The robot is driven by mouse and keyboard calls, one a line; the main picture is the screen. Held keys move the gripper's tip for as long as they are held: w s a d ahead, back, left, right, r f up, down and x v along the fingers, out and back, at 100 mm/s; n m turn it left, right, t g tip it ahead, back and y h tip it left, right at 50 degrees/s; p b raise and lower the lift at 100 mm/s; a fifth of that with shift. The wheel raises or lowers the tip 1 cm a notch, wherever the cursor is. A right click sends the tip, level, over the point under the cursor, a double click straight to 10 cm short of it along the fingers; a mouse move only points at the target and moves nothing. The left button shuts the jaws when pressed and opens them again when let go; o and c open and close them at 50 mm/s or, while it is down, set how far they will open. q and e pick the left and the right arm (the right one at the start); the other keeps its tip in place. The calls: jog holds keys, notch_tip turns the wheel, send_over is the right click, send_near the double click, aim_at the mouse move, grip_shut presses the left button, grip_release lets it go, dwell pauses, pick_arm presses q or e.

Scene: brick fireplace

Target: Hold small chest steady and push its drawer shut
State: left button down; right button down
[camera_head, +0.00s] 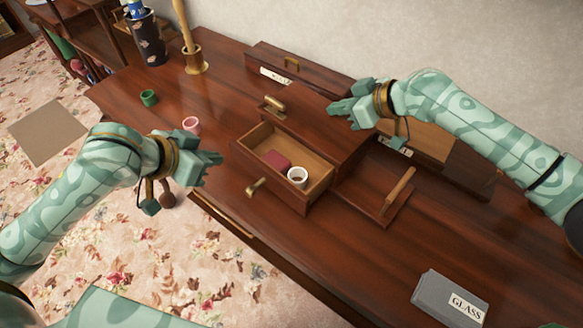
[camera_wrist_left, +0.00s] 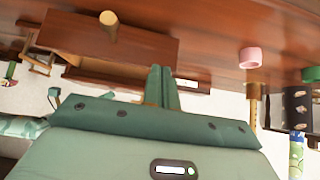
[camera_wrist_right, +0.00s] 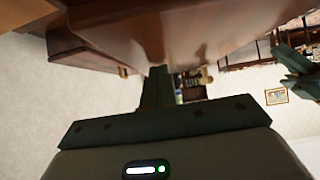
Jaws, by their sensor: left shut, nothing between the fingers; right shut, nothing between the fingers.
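The small chest (camera_head: 325,135) is dark wood and stands on the table. Its drawer (camera_head: 318,191) is pulled out toward the front, with a round brass knob (camera_head: 256,187) on its front. A dark red block (camera_head: 277,160) and a small white cup (camera_head: 297,176) lie inside it. My left gripper (camera_head: 214,166) is shut and empty, in front of the drawer and apart from it. In the left wrist view its fingers (camera_wrist_left: 161,84) are together near the drawer front. My right gripper (camera_head: 341,109) is shut and empty at the chest's top; whether it touches is unclear.
A grey GLASS box (camera_head: 450,298) lies at the right front. An open tray (camera_head: 372,197) is beside the drawer.

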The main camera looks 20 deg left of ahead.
aim_at(252, 173)
pick_arm(q)
jog(key=shift+m+g, duration=0.3)
jog(key=shift+g, duration=0.2)
jog(key=shift+w+d+f, duration=0.35)
jog(key=shift+d+f, duration=0.45)
jog(key=shift+f, duration=0.3)
jog(key=shift+w+d+f, duration=0.4)
jog(key=shift+d+f, duration=0.4)
jog(key=shift+f, duration=0.3)
jog(key=shift+w+d+f, duration=0.35)
jog(key=shift+d+f, duration=0.45)
jog(key=shift+f, duration=0.3)
jog(key=shift+w, duration=0.1)
